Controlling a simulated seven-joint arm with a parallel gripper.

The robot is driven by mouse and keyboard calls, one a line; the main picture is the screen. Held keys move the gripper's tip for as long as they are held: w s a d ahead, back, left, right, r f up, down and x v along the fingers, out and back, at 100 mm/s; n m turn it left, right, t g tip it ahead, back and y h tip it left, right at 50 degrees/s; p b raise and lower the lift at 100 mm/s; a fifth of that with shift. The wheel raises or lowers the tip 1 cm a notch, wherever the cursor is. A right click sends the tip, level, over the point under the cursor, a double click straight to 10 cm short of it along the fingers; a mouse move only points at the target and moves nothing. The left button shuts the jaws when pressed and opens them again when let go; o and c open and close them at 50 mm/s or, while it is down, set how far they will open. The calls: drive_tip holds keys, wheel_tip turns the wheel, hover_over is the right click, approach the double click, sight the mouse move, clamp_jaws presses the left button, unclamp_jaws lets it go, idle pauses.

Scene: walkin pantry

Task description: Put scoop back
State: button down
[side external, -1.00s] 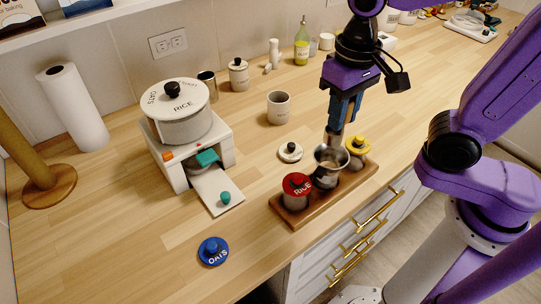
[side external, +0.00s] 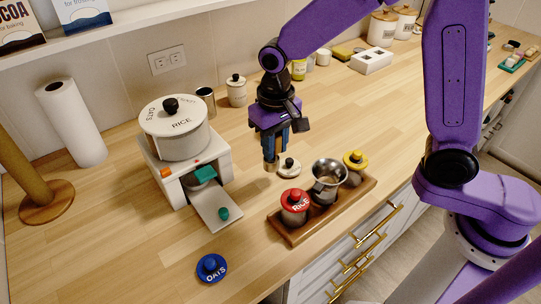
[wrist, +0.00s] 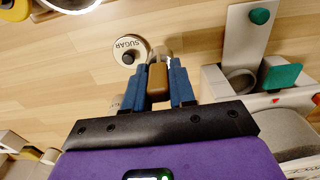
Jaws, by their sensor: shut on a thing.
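My gripper (side external: 271,150) is shut on the scoop (side external: 271,165) and holds it upright above the counter, left of the jar tray. In the wrist view, the scoop's brown handle (wrist: 157,77) sits between the two blue fingers of my gripper (wrist: 158,68). The scoop's bowl is small and partly hidden beyond the handle, so I cannot tell whether anything is in it. The SUGAR lid (side external: 289,168) lies on the counter just right of the scoop; it also shows in the wrist view (wrist: 130,50).
A wooden tray (side external: 290,236) holds a red-lidded RICE jar (side external: 295,207), a jar with a metal funnel (side external: 329,174), and a yellow-lidded jar (side external: 355,161). A white dispenser (side external: 165,178) stands left. A blue OATS lid (side external: 212,268) lies in front. A metal cup (side external: 206,101) stands behind.

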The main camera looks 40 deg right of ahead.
drive_tip(key=shift+w+a+f, duration=0.15)
drive_tip(key=shift+w+f, duration=0.1)
drive_tip(key=shift+f, duration=0.1)
drive_tip(key=shift+w+f, duration=0.15)
drive_tip(key=shift+f, duration=1.6)
drive_tip(key=c, duration=0.9)
unclamp_jaws()
drive_tip(key=shift+f, duration=0.15)
drive_tip(key=shift+c, duration=0.2)
wheel_tip(320, 180, up, 12)
drive_tip(key=shift+r, duration=0.2)
